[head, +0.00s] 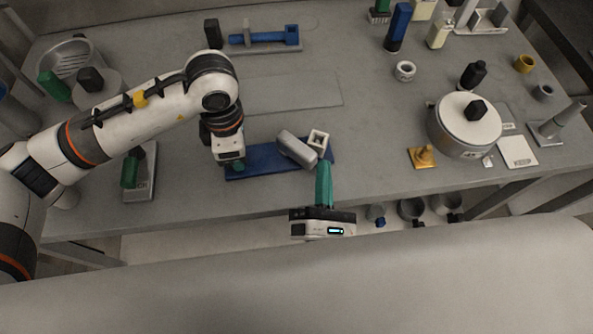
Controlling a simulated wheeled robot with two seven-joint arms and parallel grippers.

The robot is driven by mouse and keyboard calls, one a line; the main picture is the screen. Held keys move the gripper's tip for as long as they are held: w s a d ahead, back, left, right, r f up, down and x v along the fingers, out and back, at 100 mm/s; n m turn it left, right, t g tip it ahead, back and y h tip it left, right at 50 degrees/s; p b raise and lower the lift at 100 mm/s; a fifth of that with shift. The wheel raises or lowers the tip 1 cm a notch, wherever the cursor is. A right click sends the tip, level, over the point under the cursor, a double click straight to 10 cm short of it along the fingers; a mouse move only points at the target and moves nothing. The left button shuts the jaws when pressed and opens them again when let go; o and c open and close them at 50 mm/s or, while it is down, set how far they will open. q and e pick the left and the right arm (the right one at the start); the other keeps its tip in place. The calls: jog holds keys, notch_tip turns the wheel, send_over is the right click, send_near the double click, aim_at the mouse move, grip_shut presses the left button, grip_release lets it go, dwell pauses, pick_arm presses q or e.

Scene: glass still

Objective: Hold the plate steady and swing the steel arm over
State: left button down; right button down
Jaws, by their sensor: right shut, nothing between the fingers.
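The blue plate (262,166) lies on the grey table near its front edge. A grey steel arm (297,149) sits over the plate's right half, slanting down to the right. A pale square collar (319,138) stands beside its right side, near the plate's right end. My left gripper (236,168) is at the plate's left end, pointing down; its fingers are mostly hidden by its body, so I cannot tell its grip. My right gripper (324,166) is shut and empty, its green fingers just in front of the plate's right end, close to the steel arm's lower end.
A blue clamp-like fixture (264,38) stands at the back. A lidded grey pot (464,124) and a yellow knobbed piece (424,156) stand to the right. A white ring (405,71) lies behind them. Grey block with green handle (141,172) is at left.

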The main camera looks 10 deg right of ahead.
pick_arm(q)
jog(key=shift+s+f, duration=0.1)
pick_arm(e)
jog(key=s+a+f+m+y, duration=0.2)
jog(key=s+a+y, duration=0.1)
jog(key=s+a, duration=0.25)
jog(key=m+g+h, duration=0.1)
jog(key=m+g, duration=0.1)
jog(key=m, duration=0.5)
send_near(295, 155)
jog(key=w+a, duration=0.2)
jog(key=shift+w+a, duration=0.3)
jog(key=shift+a, duration=0.05)
jog(key=shift+w+d+n, duration=0.3)
jog(key=shift+w+d, duration=0.9)
jog(key=shift+w, duration=0.05)
jog(key=shift+w+d, duration=0.35)
